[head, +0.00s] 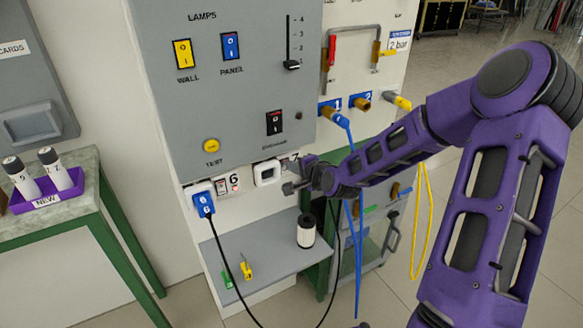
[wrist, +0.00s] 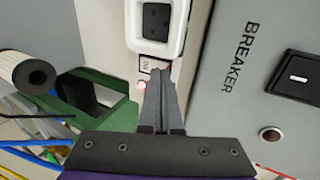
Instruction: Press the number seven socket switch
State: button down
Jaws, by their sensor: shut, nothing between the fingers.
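A small label (wrist: 145,63) and a red light (wrist: 142,86) show by the fingertips. The fingers hide most of the switch area, so I cannot tell whether they touch it.
Left of it is socket six with a blue plug (head: 204,203) and a black cable. The grey panel (head: 240,110) with a breaker switch (head: 274,122) is above. A shelf (head: 265,255) below holds a black-and-white cylinder (head: 306,231). Blue cables (head: 358,250) hang near my arm.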

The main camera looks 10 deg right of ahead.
jog(key=shift+w, duration=0.15)
jog(key=shift+w+g+p, duration=0.2)
jog(key=shift+g+p, duration=0.3)
jog(key=shift+p, duration=0.25)
jog(key=shift+a+r, duration=0.1)
jog(key=shift+r+p, duration=0.7)
jog(key=shift+p, duration=0.05)
jog(key=shift+s, duration=0.1)
